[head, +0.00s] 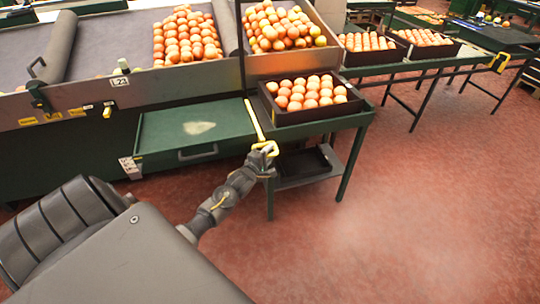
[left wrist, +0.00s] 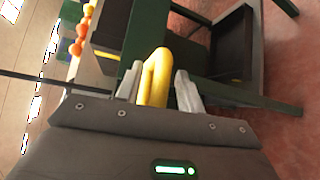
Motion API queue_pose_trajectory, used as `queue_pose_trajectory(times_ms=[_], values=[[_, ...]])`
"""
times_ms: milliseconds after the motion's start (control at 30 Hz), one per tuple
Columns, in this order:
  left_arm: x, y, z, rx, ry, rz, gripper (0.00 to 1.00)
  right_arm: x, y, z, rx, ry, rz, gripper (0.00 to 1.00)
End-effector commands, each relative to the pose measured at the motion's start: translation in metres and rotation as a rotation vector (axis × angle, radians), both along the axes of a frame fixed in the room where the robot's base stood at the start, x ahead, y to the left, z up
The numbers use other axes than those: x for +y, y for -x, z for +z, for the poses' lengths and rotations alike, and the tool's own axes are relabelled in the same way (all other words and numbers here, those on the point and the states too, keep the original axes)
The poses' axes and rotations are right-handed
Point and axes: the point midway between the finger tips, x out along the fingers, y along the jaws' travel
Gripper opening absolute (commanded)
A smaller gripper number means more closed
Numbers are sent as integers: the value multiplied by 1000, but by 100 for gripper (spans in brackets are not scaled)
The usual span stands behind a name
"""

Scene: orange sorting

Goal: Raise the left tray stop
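The left tray stop is a yellow bar (head: 254,120) at the left edge of the green stand, next to a black tray of oranges (head: 352,102). Its near end is a yellow loop handle, which shows in the left wrist view (left wrist: 154,78). My left gripper (head: 266,149) is at this loop. In the left wrist view the two pale fingers (left wrist: 158,88) stand on either side of the loop. The left finger is close to it or touching; a gap shows at the right finger, so the gripper looks open. My right gripper is not in view.
The green stand (head: 345,122) has a lower shelf (head: 300,180) holding a dark tray. A green drawer front (head: 190,135) is left of the stop. Bins of oranges (head: 285,62) are behind. More trays stand on a conveyor at right. The red floor in front is clear.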

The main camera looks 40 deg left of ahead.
Motion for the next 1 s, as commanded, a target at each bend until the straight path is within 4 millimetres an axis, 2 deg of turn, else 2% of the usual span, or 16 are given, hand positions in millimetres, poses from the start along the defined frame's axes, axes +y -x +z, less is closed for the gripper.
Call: queue_pose_trajectory(times_ms=[367, 667, 967, 1000], values=[[1, -7, -1, 1, -1, 0, 38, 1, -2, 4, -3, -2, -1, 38], [1, -7, -2, 3, 0, -1, 1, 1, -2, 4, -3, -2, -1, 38], [0, -6, -1, 8, 1, -2, 0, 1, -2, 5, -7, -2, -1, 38], [0, -6, 1, 9, 2, -2, 0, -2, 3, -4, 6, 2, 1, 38]])
